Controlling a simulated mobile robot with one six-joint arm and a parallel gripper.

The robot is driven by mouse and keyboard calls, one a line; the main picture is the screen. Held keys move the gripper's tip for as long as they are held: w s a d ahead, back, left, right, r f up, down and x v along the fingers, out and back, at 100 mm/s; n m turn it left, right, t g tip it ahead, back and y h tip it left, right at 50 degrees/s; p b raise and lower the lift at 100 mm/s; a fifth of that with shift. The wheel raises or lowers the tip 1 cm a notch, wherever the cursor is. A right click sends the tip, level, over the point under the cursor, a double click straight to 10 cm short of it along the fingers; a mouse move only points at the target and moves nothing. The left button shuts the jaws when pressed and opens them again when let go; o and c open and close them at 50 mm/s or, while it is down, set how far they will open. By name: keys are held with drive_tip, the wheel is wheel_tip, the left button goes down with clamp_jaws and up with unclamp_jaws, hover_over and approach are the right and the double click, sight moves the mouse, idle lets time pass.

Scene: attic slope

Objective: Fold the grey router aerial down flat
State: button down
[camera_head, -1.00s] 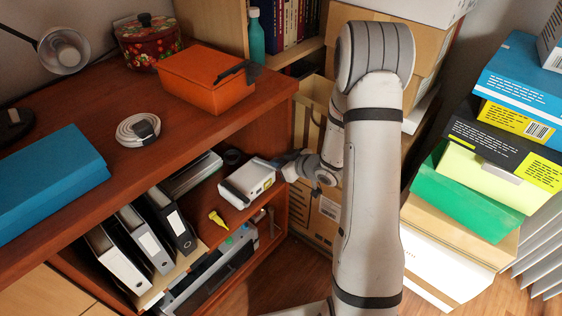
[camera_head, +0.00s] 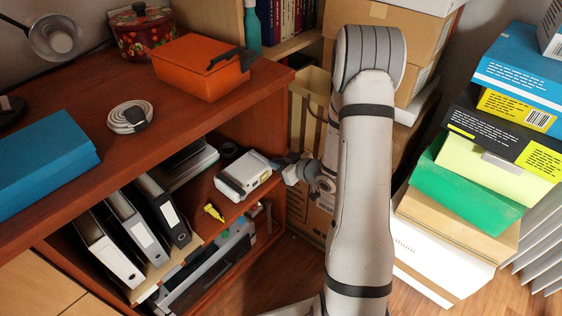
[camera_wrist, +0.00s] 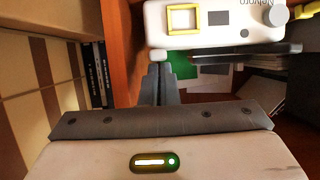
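The white router (camera_head: 243,176) lies on the upper shelf inside the desk, near its right side. In the wrist view the router (camera_wrist: 215,38) fills the top, with a yellow-framed port, a grey port and a round knob facing me. A small white block sits at its lower left corner. A dark grey bar (camera_wrist: 230,49) runs along its lower edge; I cannot tell for sure whether this is the aerial. My gripper (camera_wrist: 160,68) has its fingers together, tips close to the white block. In the head view my gripper (camera_head: 283,160) is right of the router, its tips partly hidden.
A yellow object (camera_head: 214,212) lies left of the router, with binders (camera_head: 165,208) further left. The desk top (camera_head: 185,115) is close above. A cardboard box (camera_head: 313,120) stands behind my wrist. Stacked boxes (camera_head: 465,195) stand to the right.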

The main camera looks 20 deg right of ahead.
wheel_tip(320, 180, up, 5)
drive_tip(key=p, duration=0.4)
drive_tip(key=f+p+v, duration=0.1)
drive_tip(key=p+v, duration=0.1)
drive_tip(key=v, duration=0.8)
wheel_tip(320, 180, up, 22)
drive_tip(key=d+m+g+h+p, duration=0.2)
drive_tip(key=m+g+h+p, duration=0.1)
drive_tip(key=h+p, duration=0.8)
drive_tip(key=s+a+r+m+g+y+p, duration=0.1)
drive_tip(key=s+a+r+g+p, duration=0.1)
drive_tip(key=s+r, duration=0.4)
drive_tip(key=s+a+r+m+g+y+p, duration=0.1)
drive_tip(key=s+a+r+g+p, duration=0.1)
drive_tip(key=s+a+r+p, duration=0.3)
drive_tip(key=s+a+r+m+g+y+p, duration=0.1)
drive_tip(key=s+a+r+p, duration=0.3)
drive_tip(key=s+r, duration=0.4)
drive_tip(key=shift+r+g+y+p, duration=0.3)
drive_tip(key=shift+g+y+p, duration=0.1)
drive_tip(key=shift+p, duration=0.1)
